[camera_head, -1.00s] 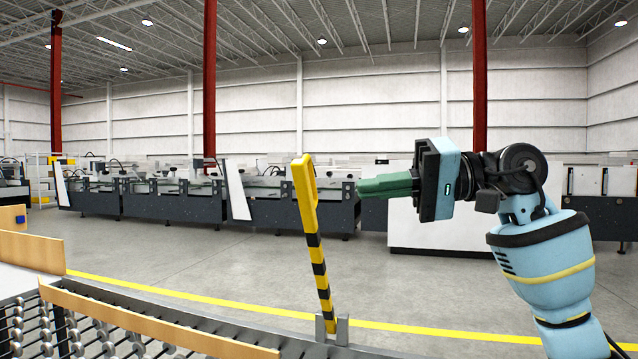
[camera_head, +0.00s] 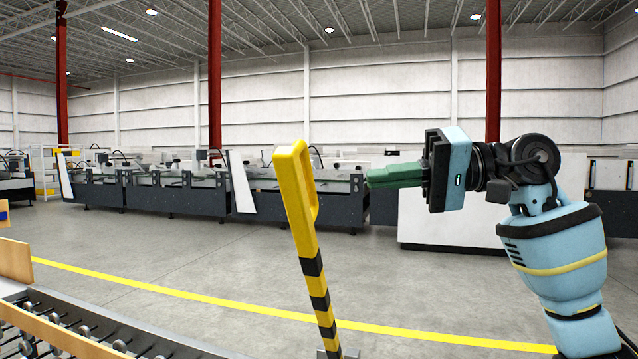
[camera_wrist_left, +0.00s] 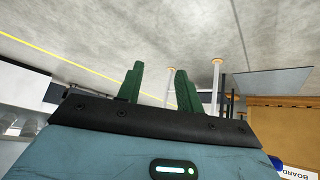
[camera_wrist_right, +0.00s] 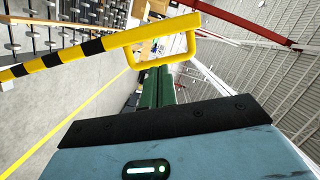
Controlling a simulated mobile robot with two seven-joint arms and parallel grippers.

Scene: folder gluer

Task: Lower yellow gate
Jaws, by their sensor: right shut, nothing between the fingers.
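The yellow gate (camera_head: 299,215) stands up, tilted slightly, left of centre in the head view. Its top is a looped handle, and black bands mark its lower part. In the right wrist view the gate (camera_wrist_right: 112,42) crosses the upper part, with its loop just beyond the fingertips. My right gripper (camera_head: 370,180) is shut and empty, to the right of the handle in the head view and apart from it there. Its green fingers (camera_wrist_right: 158,72) point toward the loop; I cannot tell whether they touch it. My left gripper (camera_wrist_left: 159,68) is open and empty, seen only in the left wrist view.
A roller conveyor (camera_head: 130,335) with a wooden side rail lies at the lower left. A yellow floor line (camera_head: 200,298) runs behind the gate. Long dark machines (camera_head: 150,192) stand far back. The grey floor between is clear.

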